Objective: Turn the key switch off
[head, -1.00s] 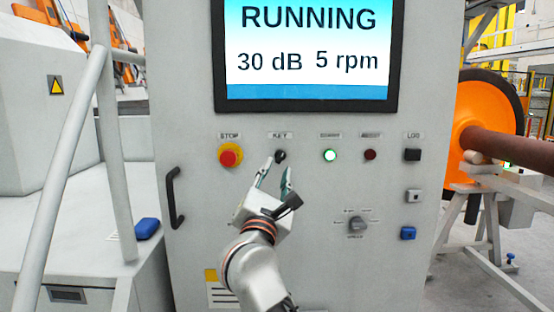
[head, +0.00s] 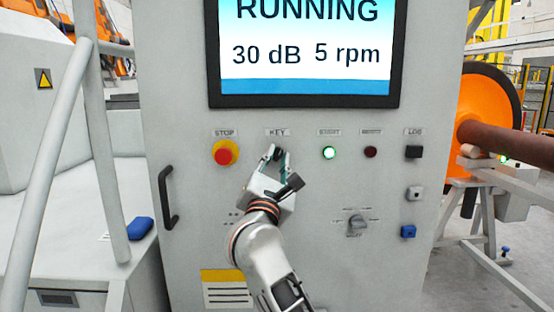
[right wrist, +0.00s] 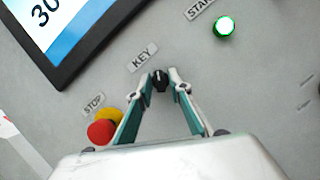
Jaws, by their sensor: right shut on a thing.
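The key switch (right wrist: 160,80) is a small black knob below the KEY label on the grey cabinet panel. In the head view the key switch (head: 278,154) is partly covered by my fingers. My right gripper (head: 277,153) is at the key switch, one finger on each side. In the right wrist view my right gripper (right wrist: 163,77) is shut on the black knob with its fingertips. The screen (head: 305,50) above reads RUNNING, 30 dB, 5 rpm. My left gripper is not in view.
A red stop button (head: 225,152) on a yellow base is left of the key. A lit green start button (head: 329,153) and a dark red button (head: 370,152) are to the right. A rotary selector (head: 356,224) is lower right, a black handle (head: 168,198) lower left.

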